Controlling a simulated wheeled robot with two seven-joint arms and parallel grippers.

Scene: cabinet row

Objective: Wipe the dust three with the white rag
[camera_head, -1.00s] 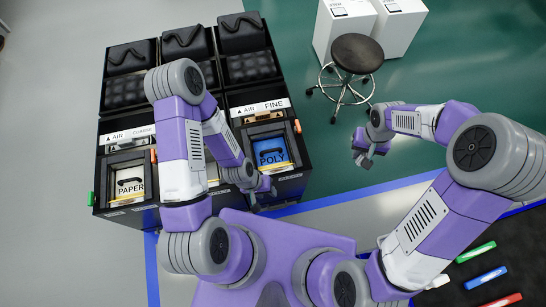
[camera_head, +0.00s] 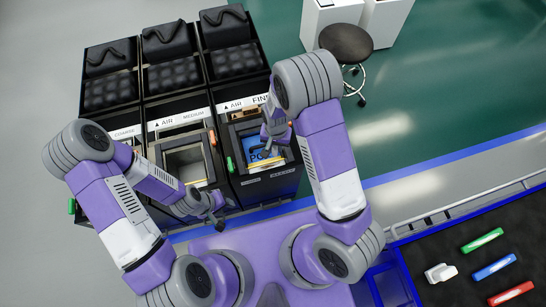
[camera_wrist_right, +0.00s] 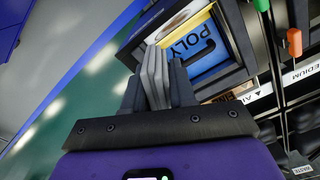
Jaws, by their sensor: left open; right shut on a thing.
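A white lumpy thing (camera_head: 440,272), perhaps the white rag, lies on the dark surface at lower right in the head view. My right gripper (camera_head: 275,138) is over the right cabinet's front opening, by the blue POLY panel (camera_head: 262,152). In the right wrist view, my right gripper (camera_wrist_right: 154,58) is shut on a light grey layered thing (camera_wrist_right: 154,72) that I cannot identify. The POLY panel (camera_wrist_right: 193,50) with its black handle lies just beyond. A tan patch (camera_wrist_right: 176,18) shows beside it; I cannot tell whether it is dust. My left gripper (camera_head: 212,216) is open, low in front of the middle cabinet.
The middle cabinet's opening (camera_head: 185,165) looks empty. A round stool (camera_head: 346,43) and white cabinets (camera_head: 330,18) stand behind at right. Green (camera_head: 482,240), blue (camera_head: 494,267) and red (camera_head: 511,293) bars lie on the dark surface, near a blue crate (camera_head: 395,280).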

